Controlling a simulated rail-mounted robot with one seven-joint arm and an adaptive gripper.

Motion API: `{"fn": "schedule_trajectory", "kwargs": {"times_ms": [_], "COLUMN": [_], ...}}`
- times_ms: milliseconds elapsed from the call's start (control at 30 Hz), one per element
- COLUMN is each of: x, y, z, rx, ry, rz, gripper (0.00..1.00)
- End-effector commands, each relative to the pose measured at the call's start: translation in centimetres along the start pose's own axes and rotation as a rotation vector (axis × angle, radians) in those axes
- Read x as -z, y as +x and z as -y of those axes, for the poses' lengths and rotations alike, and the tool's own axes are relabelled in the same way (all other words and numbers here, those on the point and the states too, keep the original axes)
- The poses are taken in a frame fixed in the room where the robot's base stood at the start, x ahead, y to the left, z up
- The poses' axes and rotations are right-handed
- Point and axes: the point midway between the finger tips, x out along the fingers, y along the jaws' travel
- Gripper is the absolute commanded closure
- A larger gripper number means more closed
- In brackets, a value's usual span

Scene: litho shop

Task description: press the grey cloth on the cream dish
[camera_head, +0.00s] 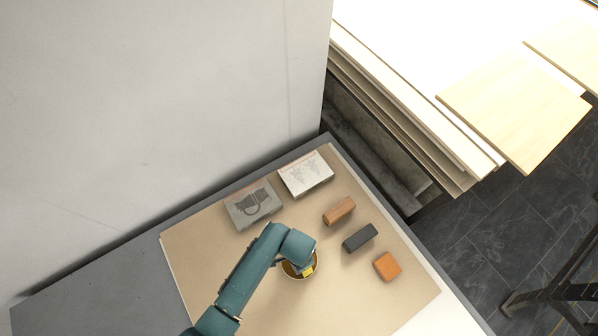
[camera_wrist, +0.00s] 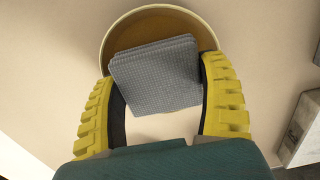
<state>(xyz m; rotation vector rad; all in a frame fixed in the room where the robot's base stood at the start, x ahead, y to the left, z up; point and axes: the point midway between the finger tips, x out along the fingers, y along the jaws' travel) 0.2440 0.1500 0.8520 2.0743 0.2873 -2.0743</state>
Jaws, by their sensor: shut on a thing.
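The grey cloth (camera_wrist: 158,78) is a folded, textured square pad in the middle of the wrist view. My gripper (camera_wrist: 158,70) has its yellow fingers on the left and right sides of the cloth and is shut on it. The round dish (camera_wrist: 165,25), with a pale rim and a brown-gold inside, lies under the cloth. Whether the cloth touches the dish's bottom cannot be told. In the head view the dish (camera_head: 289,271) is partly covered by my arm, and the cloth is hidden there.
Two flat blocks with drawings, one grey (camera_head: 253,205) and one white (camera_head: 306,174), lie behind the dish. A brown block (camera_head: 339,211), a dark block (camera_head: 360,237) and an orange block (camera_head: 387,266) lie to its right. The tan mat (camera_head: 400,310) is bare in front. A wall stands behind.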

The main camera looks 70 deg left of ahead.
Motion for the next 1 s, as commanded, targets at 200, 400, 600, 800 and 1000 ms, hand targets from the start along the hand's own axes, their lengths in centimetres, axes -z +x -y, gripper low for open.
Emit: {"fn": "schedule_trajectory", "kwargs": {"times_ms": [200,400,600,800,1000], "x": [0.01,0.01,0.02,0.01,0.02], "y": [0.32,0.56,0.72,0.7,0.69], "z": [0.01,0.01,0.01,0.01,0.01], "rx": [0.0,0.0,0.0,0.0,0.0], "ry": [0.0,0.0,0.0,0.0,0.0], "rz": [0.0,0.0,-0.001,0.0,0.0], "gripper": [0.57,0.57,0.57,0.57,0.57]}}
